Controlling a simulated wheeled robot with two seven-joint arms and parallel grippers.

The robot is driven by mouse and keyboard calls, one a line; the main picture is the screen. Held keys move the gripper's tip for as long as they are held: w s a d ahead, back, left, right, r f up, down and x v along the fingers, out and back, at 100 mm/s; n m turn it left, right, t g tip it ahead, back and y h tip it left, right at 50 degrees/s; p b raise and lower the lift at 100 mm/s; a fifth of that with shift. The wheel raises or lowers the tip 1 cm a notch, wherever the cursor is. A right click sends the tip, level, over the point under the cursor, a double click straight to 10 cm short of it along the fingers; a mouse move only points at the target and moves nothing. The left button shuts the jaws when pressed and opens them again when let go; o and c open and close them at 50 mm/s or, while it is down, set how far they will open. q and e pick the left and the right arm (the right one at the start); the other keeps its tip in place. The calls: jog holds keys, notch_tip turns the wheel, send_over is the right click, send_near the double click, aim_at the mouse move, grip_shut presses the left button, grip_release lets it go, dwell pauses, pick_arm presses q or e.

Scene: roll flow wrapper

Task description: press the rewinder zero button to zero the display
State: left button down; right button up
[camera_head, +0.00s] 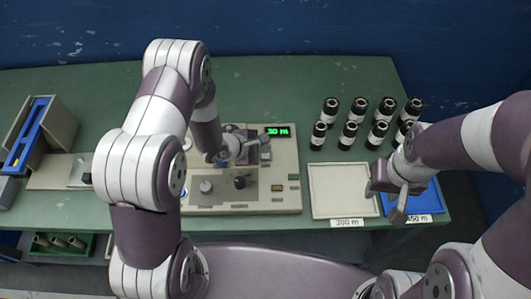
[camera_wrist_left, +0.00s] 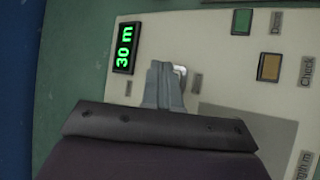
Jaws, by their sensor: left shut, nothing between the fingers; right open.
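The rewinder (camera_head: 255,203) is a beige machine on the green table. Its display (camera_head: 277,131) reads a green "30 m", and it also shows in the left wrist view (camera_wrist_left: 125,47). My left gripper (camera_head: 264,139) is shut and empty, over the panel just below the display. In the left wrist view its fingertips (camera_wrist_left: 164,70) lie beside a small white piece (camera_wrist_left: 181,70), partly hidden by them, that looks like a button. I cannot tell whether they touch it. My right gripper (camera_head: 388,198) is open and empty, above the blue tray (camera_head: 431,196).
A green button (camera_wrist_left: 242,21) marked "Done" and an orange button (camera_wrist_left: 270,67) marked "Check" sit close by on the panel. A white tray (camera_head: 338,190) marked "300 m" lies right of the rewinder. Several dark rolls (camera_head: 348,135) stand behind it.

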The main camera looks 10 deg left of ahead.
aim_at(263, 156)
pick_arm(q)
jog(key=shift+f, duration=0.15)
dwell(0.3)
jog(key=shift+f, duration=0.3)
jog(key=shift+f, duration=0.45)
dwell(0.4)
dwell(0.4)
jog(key=shift+r+p, duration=0.9)
jog(key=shift+p, duration=0.1)
notch_tip(263, 156, up, 5)
jog(key=p, duration=0.5)
jog(key=shift+r+p, duration=0.1)
jog(key=shift+p, duration=0.2)
